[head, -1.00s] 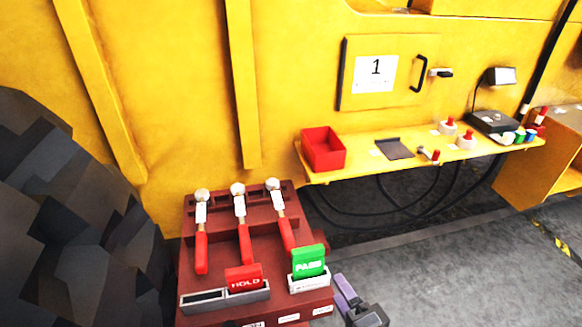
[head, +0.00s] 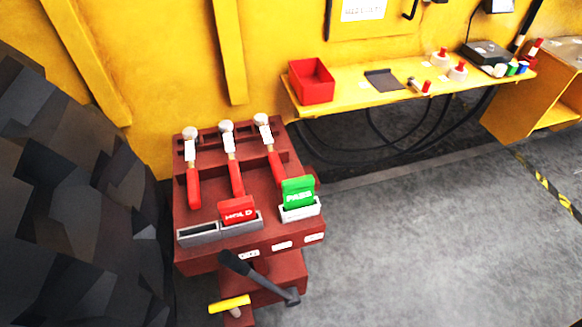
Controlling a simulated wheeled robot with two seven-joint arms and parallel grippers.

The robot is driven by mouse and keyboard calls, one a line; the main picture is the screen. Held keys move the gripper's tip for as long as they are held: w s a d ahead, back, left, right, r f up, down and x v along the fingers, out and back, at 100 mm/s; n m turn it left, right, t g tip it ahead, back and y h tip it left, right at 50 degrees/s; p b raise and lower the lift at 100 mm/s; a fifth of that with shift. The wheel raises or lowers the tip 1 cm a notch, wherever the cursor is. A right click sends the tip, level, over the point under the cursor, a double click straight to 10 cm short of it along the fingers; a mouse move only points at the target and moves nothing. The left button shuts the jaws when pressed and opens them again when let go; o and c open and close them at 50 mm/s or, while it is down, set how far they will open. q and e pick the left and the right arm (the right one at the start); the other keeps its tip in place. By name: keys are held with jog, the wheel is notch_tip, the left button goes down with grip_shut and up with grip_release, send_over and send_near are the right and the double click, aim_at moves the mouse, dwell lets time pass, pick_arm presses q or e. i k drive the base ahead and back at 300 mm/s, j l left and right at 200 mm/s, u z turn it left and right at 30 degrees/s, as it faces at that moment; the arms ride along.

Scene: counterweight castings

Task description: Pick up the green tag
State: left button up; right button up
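The green tag (head: 298,192), lettered PASS, stands upright in a light grey holder (head: 300,212) at the right front of the dark red stand (head: 215,257). A red tag (head: 237,211) lettered HOLD stands to its left, in the right part of a longer grey holder (head: 198,236). The left part of that holder looks empty. Neither of my grippers shows in the head view, and nothing touches the green tag.
Several red-handled tools (head: 236,178) lie behind the tags. A black-handled tool (head: 258,274) and a yellow-handled one (head: 230,304) are low at the stand's front. A yellow shelf (head: 350,98) with a red bin (head: 311,82) is behind. Grey floor at right is clear.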

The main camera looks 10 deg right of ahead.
aim_at(297, 193)
jog(key=i+l+u, duration=0.15)
jog(key=l+u, duration=0.3)
jog(key=l, duration=0.15)
jog(key=i+l+u, duration=0.1)
jog(key=l+u, duration=0.35)
jog(key=l, duration=0.15)
jog(key=l+u, duration=0.45)
jog(key=l, duration=0.15)
